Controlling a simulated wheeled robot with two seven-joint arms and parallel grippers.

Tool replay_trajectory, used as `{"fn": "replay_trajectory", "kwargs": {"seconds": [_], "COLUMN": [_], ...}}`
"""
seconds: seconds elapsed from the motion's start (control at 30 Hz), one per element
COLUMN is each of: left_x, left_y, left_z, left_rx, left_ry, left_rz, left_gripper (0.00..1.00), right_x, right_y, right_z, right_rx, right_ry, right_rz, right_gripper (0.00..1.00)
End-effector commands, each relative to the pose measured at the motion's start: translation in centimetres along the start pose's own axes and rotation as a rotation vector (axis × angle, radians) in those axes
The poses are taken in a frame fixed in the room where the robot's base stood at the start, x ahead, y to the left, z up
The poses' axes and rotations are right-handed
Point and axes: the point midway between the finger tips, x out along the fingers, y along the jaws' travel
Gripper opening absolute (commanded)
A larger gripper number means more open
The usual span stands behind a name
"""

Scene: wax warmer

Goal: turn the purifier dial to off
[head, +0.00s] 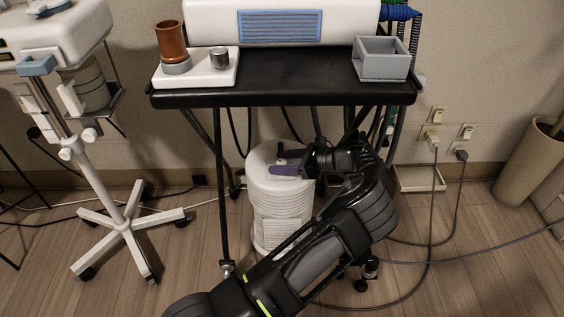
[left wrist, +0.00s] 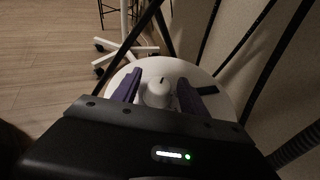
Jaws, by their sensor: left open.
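The purifier (head: 283,222) is a white ribbed cylinder standing on the floor under the black table. Its round white top (left wrist: 222,104) fills the middle of the left wrist view. The white dial (left wrist: 158,94) rises from that top and has a small dark mark at its far edge. My left gripper (head: 288,161) is over the purifier's top, with purple fingers. In the left wrist view the open fingers (left wrist: 158,95) stand on either side of the dial, with slight gaps visible. I cannot tell the dial in the head view. My right gripper is not in view.
The black table (head: 290,85) overhangs the purifier, with legs and hanging cables around it. On it are a white warmer (head: 224,68), a brown cup (head: 171,42) and a grey box (head: 381,60). A white wheeled stand (head: 126,226) is at left. Cables cross the floor at right.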

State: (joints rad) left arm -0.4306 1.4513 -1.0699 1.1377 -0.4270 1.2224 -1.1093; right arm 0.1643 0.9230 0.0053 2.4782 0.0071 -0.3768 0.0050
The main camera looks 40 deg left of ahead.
Motion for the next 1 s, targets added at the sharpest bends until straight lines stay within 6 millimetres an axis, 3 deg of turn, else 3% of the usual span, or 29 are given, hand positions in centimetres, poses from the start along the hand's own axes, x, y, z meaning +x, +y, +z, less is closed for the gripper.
{"fn": "replay_trajectory", "kwargs": {"seconds": [0.27, 0.7, 1.0], "left_x": [-0.9, -7.3, -7.8], "left_y": [0.0, 0.0, 0.0], "left_z": [0.2, 0.1, 0.0], "left_rx": [0.0, -0.001, 0.0], "left_ry": [-0.001, 0.0, 0.0], "left_rz": [-0.001, -0.001, 0.0], "left_gripper": [0.51, 0.51, 0.51], "right_x": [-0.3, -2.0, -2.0], "right_y": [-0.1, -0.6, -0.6], "right_z": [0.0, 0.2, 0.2], "right_rx": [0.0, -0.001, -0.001], "right_ry": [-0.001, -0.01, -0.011], "right_rz": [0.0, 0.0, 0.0], "right_gripper": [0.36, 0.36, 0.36]}}
